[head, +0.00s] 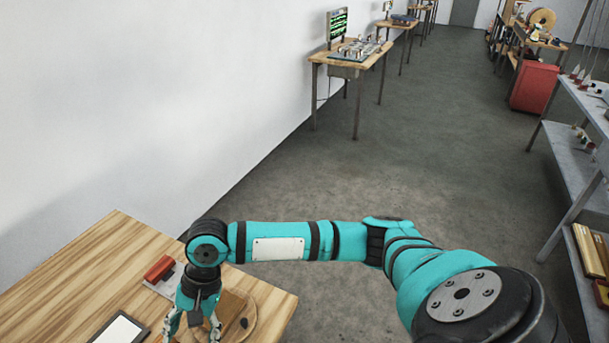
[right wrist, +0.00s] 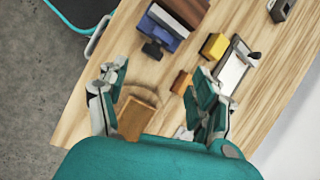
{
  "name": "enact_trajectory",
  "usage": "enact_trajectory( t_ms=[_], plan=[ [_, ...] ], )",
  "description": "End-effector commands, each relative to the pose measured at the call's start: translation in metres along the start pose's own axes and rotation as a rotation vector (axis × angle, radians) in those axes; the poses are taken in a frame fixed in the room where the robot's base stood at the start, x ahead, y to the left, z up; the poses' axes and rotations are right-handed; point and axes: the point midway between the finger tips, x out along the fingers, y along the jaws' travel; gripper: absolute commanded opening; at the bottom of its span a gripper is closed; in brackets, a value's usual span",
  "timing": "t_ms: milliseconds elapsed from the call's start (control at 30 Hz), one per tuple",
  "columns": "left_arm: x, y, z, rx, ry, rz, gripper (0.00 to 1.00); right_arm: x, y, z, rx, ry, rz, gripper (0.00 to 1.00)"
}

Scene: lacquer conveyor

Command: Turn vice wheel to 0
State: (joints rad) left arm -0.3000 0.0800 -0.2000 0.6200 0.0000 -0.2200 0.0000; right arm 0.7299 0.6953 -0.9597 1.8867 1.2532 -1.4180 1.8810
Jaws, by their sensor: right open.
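My right gripper (head: 194,335) reaches down over the wooden table at the lower left of the head view. In the right wrist view its two fingers (right wrist: 158,105) are spread apart, with nothing clamped between them. A round wooden piece with a dark knob (head: 244,323) lies right beside the gripper in the head view, partly hidden by it. A brown wooden block (right wrist: 134,119) shows between the fingers in the right wrist view. I cannot clearly make out the vice wheel or read any number on it. My left gripper is not in view.
The wooden table (head: 90,260) also holds a red piece on a pale plate (head: 158,269) and a tablet (head: 121,328). The right wrist view shows a blue and dark item (right wrist: 163,28) and a yellow block (right wrist: 213,46). Open floor (head: 330,185) lies beyond.

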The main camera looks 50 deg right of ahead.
Motion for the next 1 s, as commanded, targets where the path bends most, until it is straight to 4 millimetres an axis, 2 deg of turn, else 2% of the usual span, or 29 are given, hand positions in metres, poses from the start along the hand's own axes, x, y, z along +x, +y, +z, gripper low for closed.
enact_trajectory(
  t_ms=[33,200,500,767,1000],
  plan=[
    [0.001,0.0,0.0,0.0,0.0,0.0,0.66,0.01,0.002,0.006,-0.054,-0.007,-0.012,0.66],
    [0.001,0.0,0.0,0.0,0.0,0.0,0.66,0.032,0.003,0.018,-0.247,0.005,-0.069,0.66],
    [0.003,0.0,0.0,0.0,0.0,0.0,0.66,0.063,0.011,0.03,-0.532,0.068,-0.162,0.66],
    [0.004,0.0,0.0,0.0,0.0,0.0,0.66,0.082,0.029,0.026,-0.724,0.17,-0.198,0.66],
    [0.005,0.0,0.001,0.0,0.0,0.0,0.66,0.096,0.061,0.012,-0.864,0.283,-0.163,0.66]
  ],
)
